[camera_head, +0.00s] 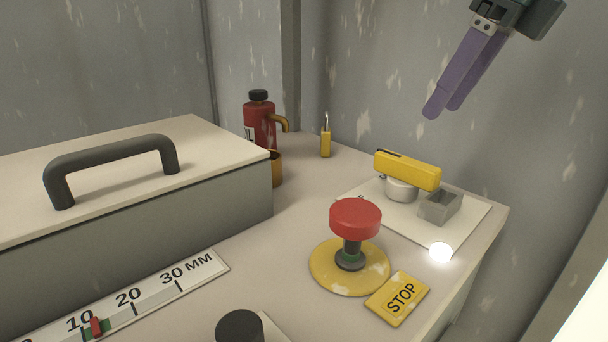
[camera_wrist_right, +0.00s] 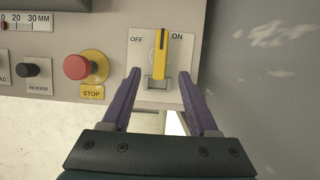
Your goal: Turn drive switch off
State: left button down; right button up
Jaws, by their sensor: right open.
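The drive switch is a yellow lever (camera_head: 407,170) on a round grey hub, on a white plate (camera_head: 368,207) at the right end of the panel. In the right wrist view the lever (camera_wrist_right: 159,64) stands between the words OFF, on the left, and ON, on the right, closer to ON. A grey block (camera_head: 440,207) stands beside it. My right gripper (camera_head: 442,108) has purple fingers and is open and empty, above and apart from the lever. In the right wrist view the gripper's fingertips (camera_wrist_right: 160,73) lie either side of the lever's near end. My left gripper is out of view.
A red mushroom button (camera_head: 355,218) with a STOP label (camera_head: 398,298) stands left of the switch. A white lamp (camera_head: 440,252) glows at the plate's near corner. A padlock-like yellow item (camera_head: 325,144), a red bottle (camera_head: 259,122) and a box with a black handle (camera_head: 110,160) stand further left.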

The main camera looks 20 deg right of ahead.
aim_at(409, 160)
jog(key=shift+w+d+f, duration=0.1)
jog(key=shift+d+f, duration=0.05)
jog(key=shift+f, duration=0.25)
jog(key=b+x, duration=0.1)
jog(key=x, duration=0.8)
jog(key=shift+b, duration=0.3)
jog(key=shift+c, duration=0.2)
grip_shut()
